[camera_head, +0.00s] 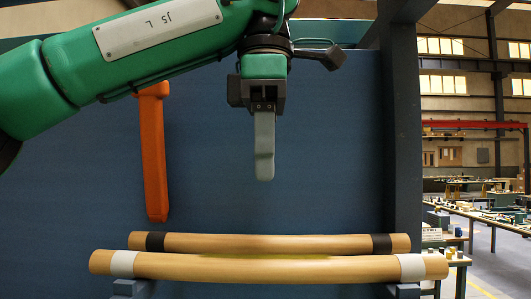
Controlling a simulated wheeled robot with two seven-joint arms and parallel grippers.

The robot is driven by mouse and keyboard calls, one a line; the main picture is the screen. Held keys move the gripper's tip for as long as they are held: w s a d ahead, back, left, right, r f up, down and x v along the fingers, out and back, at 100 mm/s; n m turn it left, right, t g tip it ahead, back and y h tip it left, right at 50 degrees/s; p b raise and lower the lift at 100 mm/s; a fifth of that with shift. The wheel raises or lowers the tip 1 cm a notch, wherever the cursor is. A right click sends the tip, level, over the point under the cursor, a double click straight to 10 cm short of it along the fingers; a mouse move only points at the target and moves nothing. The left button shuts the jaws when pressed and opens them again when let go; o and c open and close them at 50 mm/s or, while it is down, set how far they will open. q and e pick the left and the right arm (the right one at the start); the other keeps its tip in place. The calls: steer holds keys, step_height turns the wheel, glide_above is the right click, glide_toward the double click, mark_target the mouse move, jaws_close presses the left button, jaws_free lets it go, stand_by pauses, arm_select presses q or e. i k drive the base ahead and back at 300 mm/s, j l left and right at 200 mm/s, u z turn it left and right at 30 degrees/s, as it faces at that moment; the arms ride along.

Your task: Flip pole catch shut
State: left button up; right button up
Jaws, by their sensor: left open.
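An orange lever (152,160), which looks like the pole catch, hangs nearly upright in front of the blue panel at left. Its top end is partly behind my green left arm, and its lower end is just above the poles. Two wooden poles lie level below: a rear one with black bands (265,243) and a front one with white bands (260,267). My left gripper (264,176) points down, right of the orange lever and apart from it, above the poles. It is seen edge-on, one finger covering the other; it is open, with nothing seen in it.
A blue panel (320,150) fills the back, and a dark blue post (404,130) stands at the right. Small blue-grey supports sit under the front pole's ends (130,288). The space between the gripper and the post is clear. A workshop with benches lies beyond at right.

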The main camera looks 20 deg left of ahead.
mark_target(150, 98)
steer(key=k, duration=1.5)
